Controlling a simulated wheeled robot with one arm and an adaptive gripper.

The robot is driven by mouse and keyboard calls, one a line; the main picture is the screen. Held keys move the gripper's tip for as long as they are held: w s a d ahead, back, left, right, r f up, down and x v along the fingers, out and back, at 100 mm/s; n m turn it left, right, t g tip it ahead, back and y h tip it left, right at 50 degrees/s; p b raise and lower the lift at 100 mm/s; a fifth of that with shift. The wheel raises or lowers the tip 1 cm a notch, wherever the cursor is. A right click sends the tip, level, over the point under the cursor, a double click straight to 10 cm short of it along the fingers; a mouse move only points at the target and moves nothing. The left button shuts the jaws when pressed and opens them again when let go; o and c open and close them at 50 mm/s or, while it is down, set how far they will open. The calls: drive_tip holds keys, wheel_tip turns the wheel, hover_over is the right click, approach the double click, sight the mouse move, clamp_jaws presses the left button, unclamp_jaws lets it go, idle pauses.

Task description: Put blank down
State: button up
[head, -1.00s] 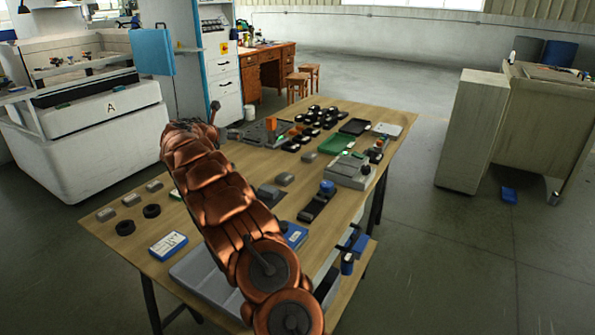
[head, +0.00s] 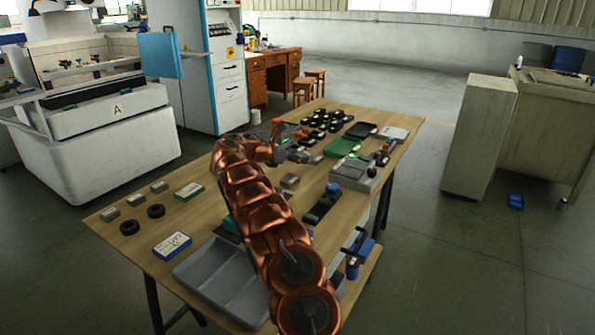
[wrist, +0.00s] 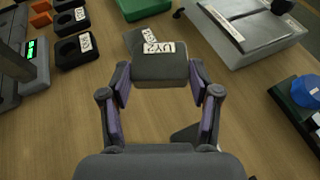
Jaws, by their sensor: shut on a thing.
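My gripper (wrist: 160,88) is shut on a dark grey blank (wrist: 160,68), a rounded block with a white letter label on its far edge. The fingers press on its left and right sides. In the head view my gripper (head: 298,154) is over the middle of the wooden table (head: 240,205), near the black holders. The held blank is too small there to make out clearly. A grey labelled piece (wrist: 135,38) shows just beyond the held blank, partly hidden by it. I cannot tell the height of the held blank above the table.
Black labelled holders (wrist: 75,50) and an orange piece (wrist: 40,17) stand at left in the wrist view. A green tray (wrist: 145,8) is beyond, a grey box (wrist: 245,28) at right. Another grey blank (head: 289,181) lies on the table.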

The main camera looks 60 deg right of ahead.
sight(296, 174)
drive_tip(key=shift+f, duration=2.3)
drive_tip(key=shift+f, duration=0.1)
drive_tip(key=o, duration=1.6)
drive_tip(key=shift+b, duration=0.3)
drive_tip(key=shift+w+a, duration=0.1)
drive_tip(key=shift+a, duration=0.1)
drive_tip(key=v, duration=1.1)
drive_tip(key=shift+w+a+r, duration=0.15)
drive_tip(key=shift+a+r, duration=0.1)
drive_tip(key=shift+r, duration=0.05)
